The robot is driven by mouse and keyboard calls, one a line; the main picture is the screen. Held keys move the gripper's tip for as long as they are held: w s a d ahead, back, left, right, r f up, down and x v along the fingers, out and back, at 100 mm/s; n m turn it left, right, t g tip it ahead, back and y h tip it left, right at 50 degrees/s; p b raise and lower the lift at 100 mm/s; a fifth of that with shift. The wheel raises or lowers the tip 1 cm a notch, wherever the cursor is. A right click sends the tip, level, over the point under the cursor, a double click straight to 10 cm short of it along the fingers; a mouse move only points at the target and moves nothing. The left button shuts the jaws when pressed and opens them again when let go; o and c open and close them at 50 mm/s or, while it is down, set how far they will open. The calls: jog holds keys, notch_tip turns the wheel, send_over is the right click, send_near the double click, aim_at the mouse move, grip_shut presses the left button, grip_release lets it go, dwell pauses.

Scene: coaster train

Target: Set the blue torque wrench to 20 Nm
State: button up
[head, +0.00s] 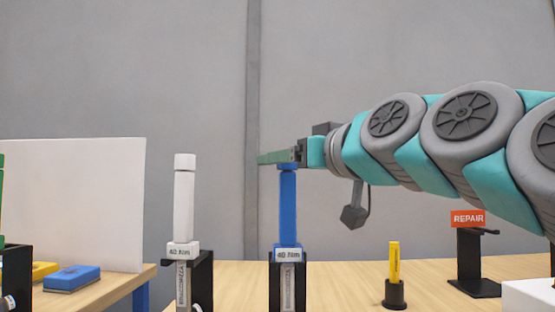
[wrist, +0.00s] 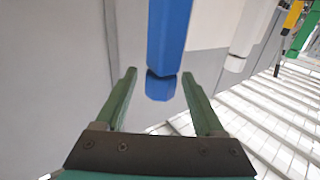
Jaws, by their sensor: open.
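The blue torque wrench (head: 288,207) stands upright in a black holder, with a label (head: 289,255) reading 40 Nm. My gripper (head: 270,157) is at the top end of its handle, with the fingers pointing left. In the wrist view, my gripper (wrist: 160,74) is open, and the blue handle's end knob (wrist: 161,87) lies between the two green fingers with a gap on each side. The wrench's lower part is hidden by the holder and the picture edge.
A white wrench (head: 184,205), also labelled 40 Nm, stands to the left in its own holder. To the right are a small yellow tool (head: 394,262) in a black cup and an orange REPAIR sign (head: 468,218). A white panel (head: 75,200) and a blue block (head: 72,277) are at the left.

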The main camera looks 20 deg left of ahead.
jog(key=x, duration=0.2)
jog(key=shift+w+a, duration=0.25)
jog(key=shift+a, duration=0.1)
grip_shut()
dwell(0.4)
